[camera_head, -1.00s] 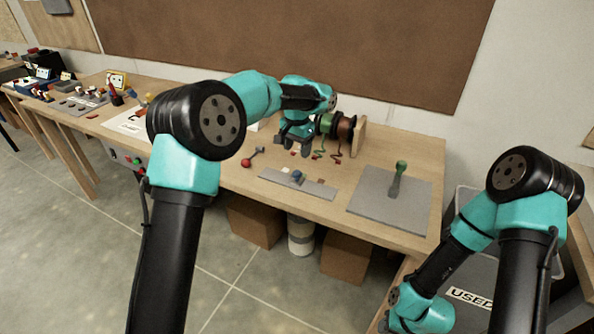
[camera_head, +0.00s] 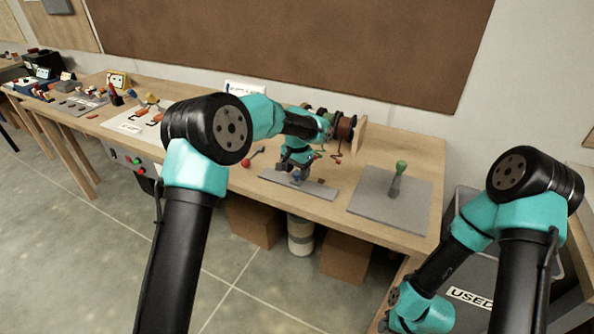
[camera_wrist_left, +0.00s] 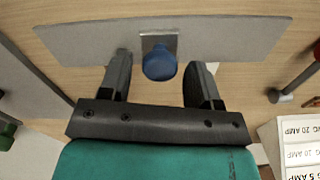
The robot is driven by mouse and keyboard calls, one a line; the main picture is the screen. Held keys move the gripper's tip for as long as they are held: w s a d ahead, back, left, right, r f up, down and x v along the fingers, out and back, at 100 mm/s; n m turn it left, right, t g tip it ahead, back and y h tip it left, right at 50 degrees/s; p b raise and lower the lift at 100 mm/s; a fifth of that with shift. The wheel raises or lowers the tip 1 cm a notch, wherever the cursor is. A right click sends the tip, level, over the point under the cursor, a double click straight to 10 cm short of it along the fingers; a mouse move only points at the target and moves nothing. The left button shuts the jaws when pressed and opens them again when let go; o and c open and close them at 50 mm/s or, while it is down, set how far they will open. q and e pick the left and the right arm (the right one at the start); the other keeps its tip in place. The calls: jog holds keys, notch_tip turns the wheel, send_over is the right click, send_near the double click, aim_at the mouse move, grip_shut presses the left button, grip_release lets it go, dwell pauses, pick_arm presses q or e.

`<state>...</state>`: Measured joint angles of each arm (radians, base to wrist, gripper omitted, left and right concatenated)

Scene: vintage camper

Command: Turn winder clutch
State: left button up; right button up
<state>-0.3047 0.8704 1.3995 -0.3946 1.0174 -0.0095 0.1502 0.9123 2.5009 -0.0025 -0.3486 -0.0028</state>
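The winder clutch appears to be the blue knob (camera_wrist_left: 160,63) on a small metal bracket, fixed to a grey plate (camera_wrist_left: 85,37) on the bench. My left gripper (camera_wrist_left: 160,82) is open, with one finger on each side of the blue knob and a gap on both sides in the left wrist view. In the head view my left gripper (camera_head: 296,180) is just above the grey plate (camera_head: 318,189) and largely covers the knob. My right arm (camera_head: 470,235) hangs at the right, and its gripper is outside the picture.
A green-knobbed lever (camera_head: 399,172) stands on a square grey plate (camera_head: 373,211) to the right. Spools of wire (camera_head: 344,130) stand behind my left gripper. A red-ended handle (camera_head: 247,162) lies to the left. A grey bin marked USED (camera_head: 468,297) is beside the bench.

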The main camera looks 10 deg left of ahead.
pick_arm(q)
grip_shut()
send_over(278, 176)
jog(key=shift+r, duration=0.1)
dwell(0.6)
jog(key=shift+o, duration=0.5)
grip_release()
jog(key=shift+r, duration=0.1)
notch_tip(278, 176, up, 17)
dwell(0.4)
